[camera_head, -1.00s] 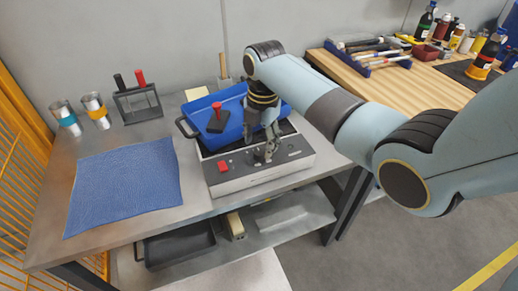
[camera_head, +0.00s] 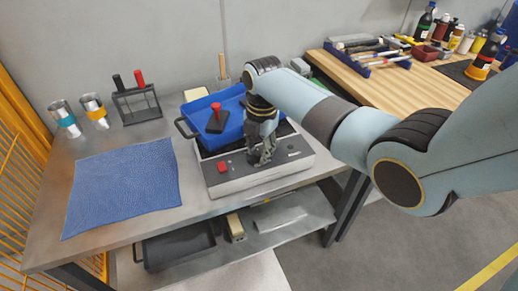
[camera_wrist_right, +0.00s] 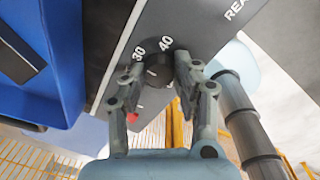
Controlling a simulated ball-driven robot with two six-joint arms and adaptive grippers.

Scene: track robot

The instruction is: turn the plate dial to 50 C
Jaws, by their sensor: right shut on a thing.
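The hot plate (camera_head: 236,184) is a grey box with a sloped front panel, standing on the metal bench under a blue tray (camera_head: 208,137). Its dark round dial (camera_wrist_right: 154,76) shows in the right wrist view, with the printed numbers 30 and 40 at its far edge and a small white mark on its face. The other scale numbers are hidden. My right gripper (camera_wrist_right: 157,77) is shut on the dial, one finger on each side. In the head view the right gripper (camera_head: 262,157) hides the dial on the front panel. My left gripper is not in view.
A red button (camera_head: 222,168) sits on the panel left of the gripper. A red-handled black tool (camera_head: 216,118) lies in the blue tray. A blue mat (camera_head: 125,190), two cups and a small black rack (camera_head: 138,104) occupy the bench's left side. A wooden bench with bottles stands right.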

